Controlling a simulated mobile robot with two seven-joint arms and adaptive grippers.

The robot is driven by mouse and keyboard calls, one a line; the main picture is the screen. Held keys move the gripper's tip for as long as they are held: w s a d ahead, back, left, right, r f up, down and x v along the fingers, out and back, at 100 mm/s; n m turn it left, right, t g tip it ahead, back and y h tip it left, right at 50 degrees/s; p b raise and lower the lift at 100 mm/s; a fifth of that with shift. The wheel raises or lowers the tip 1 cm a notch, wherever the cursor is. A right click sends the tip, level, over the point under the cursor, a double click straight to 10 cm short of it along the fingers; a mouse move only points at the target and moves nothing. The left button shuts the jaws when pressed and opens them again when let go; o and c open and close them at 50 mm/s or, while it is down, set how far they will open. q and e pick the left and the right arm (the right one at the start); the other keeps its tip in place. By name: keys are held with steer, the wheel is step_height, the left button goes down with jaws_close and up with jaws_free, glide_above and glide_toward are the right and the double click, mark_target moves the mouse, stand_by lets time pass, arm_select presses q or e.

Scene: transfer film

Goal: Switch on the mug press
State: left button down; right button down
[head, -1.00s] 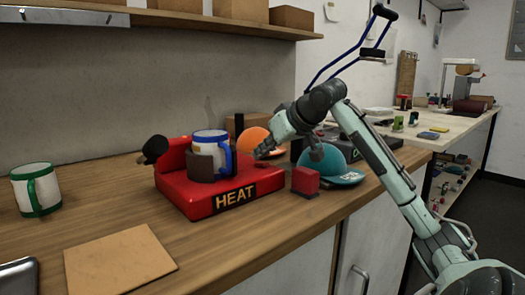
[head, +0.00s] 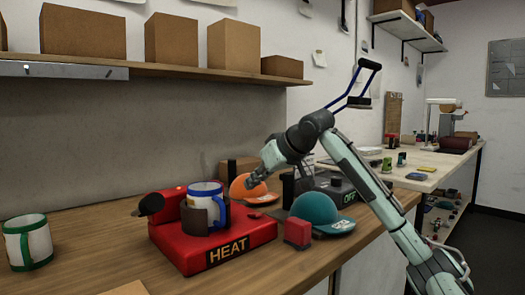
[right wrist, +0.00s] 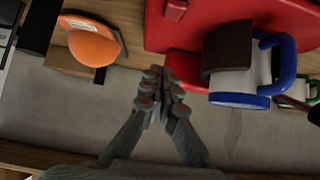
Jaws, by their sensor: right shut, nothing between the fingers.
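The mug press (head: 190,256) is a red machine marked HEAT on the wooden counter, with a dark lever knob at its left. A white mug (head: 206,190) with a blue handle sits in its dark curved clamp. In the right wrist view the red press (right wrist: 210,22) is at the top and the mug (right wrist: 240,82) appears upside down. A small dark red piece (right wrist: 176,9), perhaps a switch, shows on the press; its state is unclear. My right gripper (head: 256,184) is shut and empty, above and behind the press's right side; its fingertips also show in the right wrist view (right wrist: 160,82).
A teal cap (head: 318,211) and a small red block (head: 297,232) stand to the right. A dark heat press marked OFF (head: 349,196) is behind them. A green-handled mug (head: 27,242) is at left.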

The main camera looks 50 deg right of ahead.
steer(key=s+r, duration=0.4)
steer(key=r, duration=0.3)
steer(key=shift+s+a, duration=0.2)
steer(key=shift+s, duration=0.1)
